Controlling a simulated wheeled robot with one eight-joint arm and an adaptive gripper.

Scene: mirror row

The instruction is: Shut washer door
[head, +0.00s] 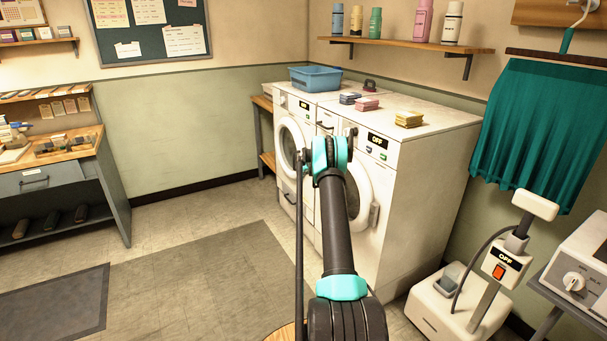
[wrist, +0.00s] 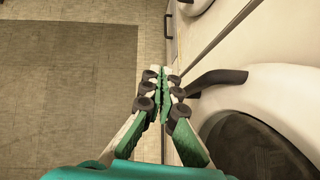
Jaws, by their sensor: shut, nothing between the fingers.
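The near washer (head: 425,180) is white, with an "OFF" display on its front. Its round white door (head: 366,200) is partly hidden behind my arm; I cannot tell how far it stands open. In the wrist view, the door's white rim (wrist: 285,92) and dark glass (wrist: 255,145) fill the lower right. A dark handle (wrist: 218,78) sticks out to the left from the rim. My gripper (wrist: 163,72) is shut and empty, with its tips just left of that handle, close to the white front. In the head view my arm hides the fingers.
The far washer (head: 293,115) stands beside it, its round door (head: 290,143) facing the room. A blue basin (head: 315,78) and several small packs lie on top. A steam unit (head: 460,300) stands at the right. The floor (head: 200,240) at left is clear.

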